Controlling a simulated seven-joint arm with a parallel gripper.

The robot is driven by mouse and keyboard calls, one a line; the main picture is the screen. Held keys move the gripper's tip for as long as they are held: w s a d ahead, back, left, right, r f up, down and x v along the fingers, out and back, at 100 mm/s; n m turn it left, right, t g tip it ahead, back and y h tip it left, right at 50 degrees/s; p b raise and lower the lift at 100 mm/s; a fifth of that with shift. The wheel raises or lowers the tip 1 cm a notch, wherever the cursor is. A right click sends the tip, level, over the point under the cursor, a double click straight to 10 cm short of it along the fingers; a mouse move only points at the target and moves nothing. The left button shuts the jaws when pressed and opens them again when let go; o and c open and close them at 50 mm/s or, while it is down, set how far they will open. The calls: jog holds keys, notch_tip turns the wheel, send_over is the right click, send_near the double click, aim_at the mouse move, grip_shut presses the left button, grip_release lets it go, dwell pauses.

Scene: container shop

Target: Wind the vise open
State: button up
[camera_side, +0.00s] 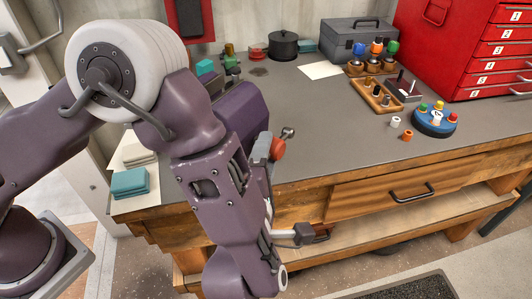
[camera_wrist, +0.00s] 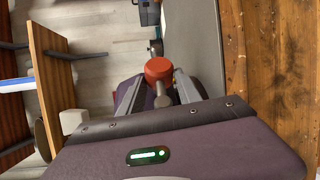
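The vise (camera_side: 243,112) is a purple body at the bench's front edge, partly hidden behind my arm in the side view. Its red hub (camera_side: 277,148) and grey handle bar with a ball end (camera_side: 288,132) stick out past the edge. In the wrist view the red hub (camera_wrist: 158,69) lies ahead of my gripper (camera_wrist: 160,82), with the bar's near end (camera_wrist: 162,99) pointing toward the camera. My gripper's two grey fingers stand apart, one on each side of the bar, with visible gaps. Contact at the fingertips is hidden behind the hub. The jaw gap is not visible.
The wooden bench front (camera_wrist: 262,85) runs close along the right of the wrist view. A drawer handle (camera_side: 411,194) juts from the bench front. Teal blocks (camera_side: 129,182) lie near the bench's left corner. A blue round holder (camera_side: 435,125) stands farther right on the top.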

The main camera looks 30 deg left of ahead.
grip_shut()
jog(key=shift+f+n+t+y, duration=0.3)
jog(key=shift+n+t, duration=0.1)
jog(key=shift+t, duration=0.7)
jog(key=shift+f+n+t+y, duration=0.2)
jog(key=shift+n+t+y, duration=0.25)
jog(key=shift+t, duration=0.25)
jog(key=shift+f+n+t+y, duration=0.15)
jog(key=shift+n+t+y, duration=0.25)
jog(key=shift+t, duration=0.3)
jog(key=shift+w, duration=0.1)
jog(key=o, duration=1.2)
grip_release()
